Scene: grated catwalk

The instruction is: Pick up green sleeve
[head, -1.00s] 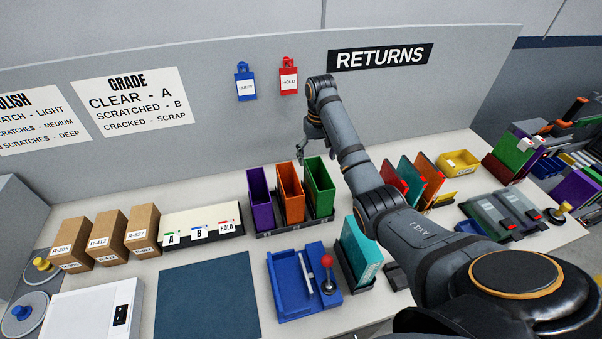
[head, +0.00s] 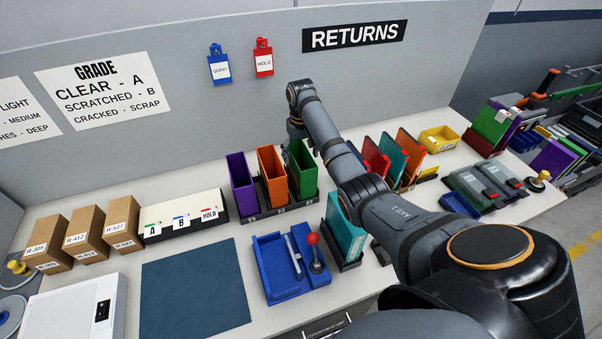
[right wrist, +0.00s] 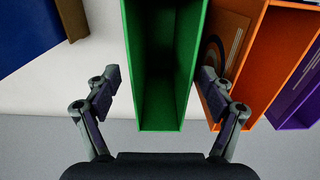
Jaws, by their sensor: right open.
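The green sleeve (head: 304,178) is an upright, open-topped case at the right end of a dark rack (head: 279,206). An orange sleeve (head: 272,177) and a purple sleeve (head: 242,184) stand to its left. My right gripper (head: 291,153) is at the upper back part of the green sleeve, partly hidden by it. In the right wrist view the right gripper (right wrist: 158,82) is open, with one finger on each side of the green sleeve (right wrist: 187,65). The right finger lies between the green sleeve and the orange sleeve (right wrist: 285,60). My left gripper is not in view.
Red, teal and orange cases (head: 393,160) stand right of the green sleeve, close to my right arm. A teal case (head: 345,232) and a blue tray (head: 273,275) are in front. The grey back panel (head: 195,110) rises behind the rack.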

